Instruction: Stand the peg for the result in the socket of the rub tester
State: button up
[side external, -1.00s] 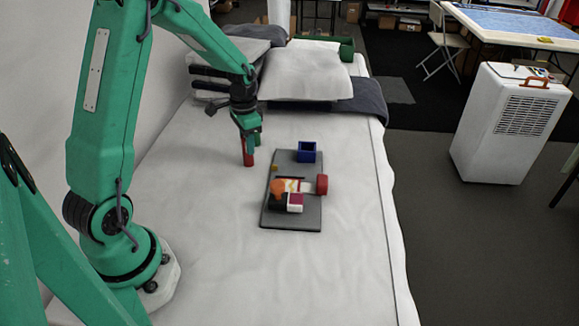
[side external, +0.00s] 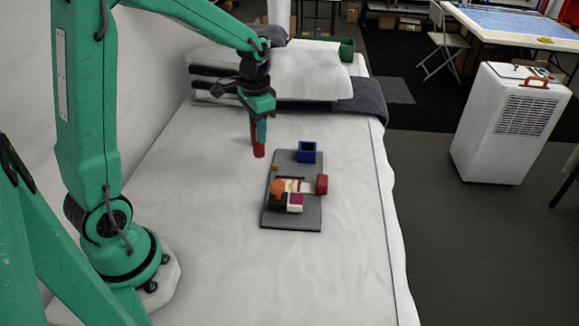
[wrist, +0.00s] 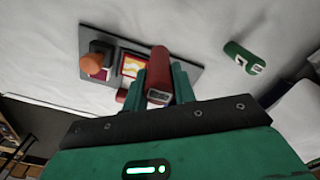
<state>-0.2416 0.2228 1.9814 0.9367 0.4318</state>
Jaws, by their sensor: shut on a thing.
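My gripper (side external: 259,137) is shut on a red peg (side external: 259,150), which hangs roughly upright to the left of the rub tester. In the wrist view the red peg (wrist: 160,70) sits between the fingers. The rub tester is a dark grey plate (side external: 292,217) on the bed. A blue square socket (side external: 307,153) with an open top stands at its far end; I see no peg in it. The fingers and peg seem to hide the socket in the wrist view. A green peg (wrist: 243,58) with a white mark shows there at upper right; I cannot make it out in the side view.
The tester carries an orange knob (side external: 278,187), a white and dark red block (side external: 295,202) and a red wheel (side external: 321,184). Pillows (side external: 300,72) lie at the bed's far end. The white sheet (side external: 352,210) right of the plate is clear.

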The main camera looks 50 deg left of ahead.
jog(key=shift+s+d+r, duration=0.1)
jog(key=shift+d+r, duration=0.3)
jog(key=shift+d, duration=0.3)
jog(key=shift+s+d+r, duration=0.1)
jog(key=shift+d+r, duration=0.35)
jog(key=shift+d, duration=0.2)
jog(key=shift+s+d+r, duration=0.1)
jog(key=shift+d+r, duration=0.3)
jog(key=shift+d, duration=0.3)
jog(key=shift+w, duration=0.1)
jog(key=w+d+r, duration=0.2)
jog(key=w+d, duration=0.7)
jog(key=w, duration=0.2)
jog(key=w+a+f, duration=0.4)
jog(key=a+f, duration=0.3)
jog(key=a, duration=0.4)
jog(key=shift+w+a+f, duration=0.15)
jog(key=shift+w+f, duration=0.05)
jog(key=shift+f, duration=0.05)
jog(key=shift+f, duration=0.1)
jog(key=shift+f, duration=1.95)
jog(key=shift+f, duration=0.1)
